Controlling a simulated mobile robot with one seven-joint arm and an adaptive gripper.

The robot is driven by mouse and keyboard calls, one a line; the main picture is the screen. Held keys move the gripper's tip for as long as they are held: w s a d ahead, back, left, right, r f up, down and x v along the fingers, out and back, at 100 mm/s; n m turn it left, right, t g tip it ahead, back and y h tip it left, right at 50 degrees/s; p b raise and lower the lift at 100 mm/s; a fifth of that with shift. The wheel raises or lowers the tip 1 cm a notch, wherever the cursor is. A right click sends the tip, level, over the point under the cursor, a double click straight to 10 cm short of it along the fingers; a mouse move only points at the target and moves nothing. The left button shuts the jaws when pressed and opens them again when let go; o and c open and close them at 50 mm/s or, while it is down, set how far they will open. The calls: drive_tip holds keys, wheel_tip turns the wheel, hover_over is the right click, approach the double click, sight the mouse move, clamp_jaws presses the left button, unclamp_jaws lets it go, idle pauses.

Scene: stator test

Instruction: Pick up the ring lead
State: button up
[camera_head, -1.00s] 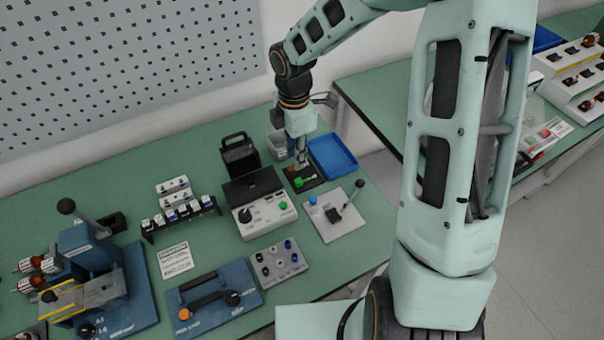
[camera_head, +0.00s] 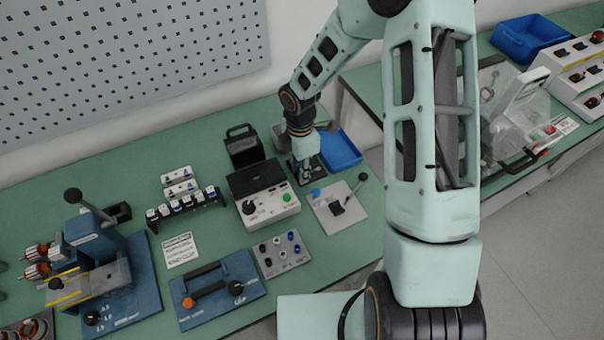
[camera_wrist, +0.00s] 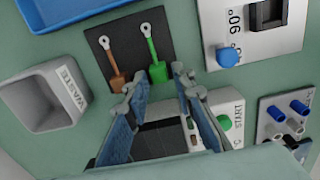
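Two short leads with metal ring ends lie on a black mat (camera_wrist: 127,38) in the wrist view. One has an orange-brown sleeve (camera_wrist: 117,84), the other a green sleeve (camera_wrist: 158,73). Which one the task calls the ring lead I cannot tell. My gripper (camera_wrist: 152,82) is open, its two fingers spread wide with nothing between the tips. The tips appear near the sleeve ends, with the green sleeve between them in the picture; their height above the mat is unclear. In the head view my gripper (camera_head: 305,174) is over the mat and covers the leads.
A grey bin marked WASTE (camera_wrist: 48,100) and a blue tray (camera_head: 340,151) stand close to the mat. A tester with a green START button (camera_head: 268,207) is in front. A plate with a lever (camera_head: 337,208) and a socket plate (camera_head: 282,254) are nearby.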

clamp_jaws()
drive_tip(key=shift+r, duration=0.1)
drive_tip(key=shift+r, duration=0.45)
drive_tip(key=s+d+r, duration=0.5)
drive_tip(key=s+r, duration=0.7)
drive_tip(key=s, duration=0.1)
drive_tip(key=shift+d+p, duration=0.15)
drive_tip(key=shift+p, duration=0.15)
